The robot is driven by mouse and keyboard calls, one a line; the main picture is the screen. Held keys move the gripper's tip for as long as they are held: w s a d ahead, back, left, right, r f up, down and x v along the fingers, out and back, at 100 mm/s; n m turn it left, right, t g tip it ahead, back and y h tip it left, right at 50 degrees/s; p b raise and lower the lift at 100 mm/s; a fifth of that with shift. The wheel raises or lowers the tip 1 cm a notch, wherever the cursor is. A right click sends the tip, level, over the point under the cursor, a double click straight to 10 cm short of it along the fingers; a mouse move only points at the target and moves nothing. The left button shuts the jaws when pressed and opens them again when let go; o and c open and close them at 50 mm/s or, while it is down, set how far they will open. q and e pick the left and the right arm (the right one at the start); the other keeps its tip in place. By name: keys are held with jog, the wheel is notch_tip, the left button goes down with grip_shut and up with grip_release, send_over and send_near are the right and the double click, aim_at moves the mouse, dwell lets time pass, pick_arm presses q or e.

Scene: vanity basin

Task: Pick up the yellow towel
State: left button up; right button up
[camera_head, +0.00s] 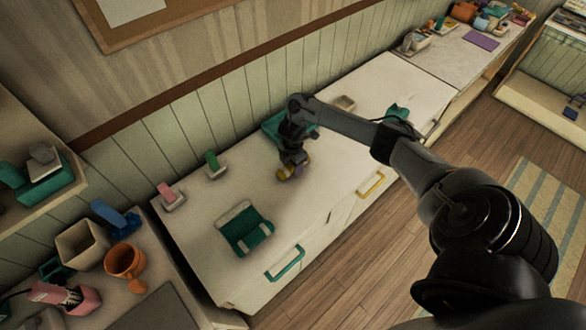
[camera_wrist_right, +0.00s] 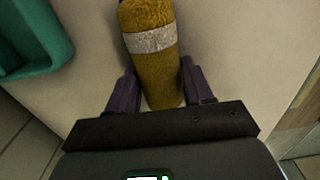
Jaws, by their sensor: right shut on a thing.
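The yellow towel (camera_wrist_right: 152,68) is a rolled cylinder with a pale band around it, seen large in the right wrist view. My right gripper (camera_wrist_right: 156,92) is shut on its near end, with one dark purple finger on each side. In the head view the right gripper (camera_head: 290,172) is above the white counter top, and only a small patch of the yellow towel (camera_head: 301,172) shows beside the fingers. I cannot tell whether the towel touches the counter. My left gripper is not in view.
A teal tray (camera_head: 272,126) is behind the right gripper. A green folded thing (camera_head: 245,229) lies on the counter (camera_head: 215,278) at front left. Pink (camera_head: 168,195) and green (camera_head: 214,165) fixtures stand along the back. A beige box (camera_head: 345,103) is to the right.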

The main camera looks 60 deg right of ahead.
jog(key=shift+c, duration=1.2)
jog(key=shift+r, duration=0.1)
jog(key=shift+r, duration=0.45)
jog(key=r, duration=0.1)
jog(key=r+p, duration=0.1)
jog(key=r, duration=0.1)
jog(key=shift+s+d+r, duration=0.2)
jog(key=shift+s+r, duration=0.05)
jog(key=shift+r, duration=0.1)
jog(key=s+d+r, duration=0.5)
jog(key=s+r, duration=0.1)
jog(key=s, duration=0.4)
jog(key=shift+r+b, duration=0.15)
jog(key=shift+b, duration=0.25)
jog(key=o, duration=0.8)
jog(key=shift+c, duration=0.2)
grip_shut()
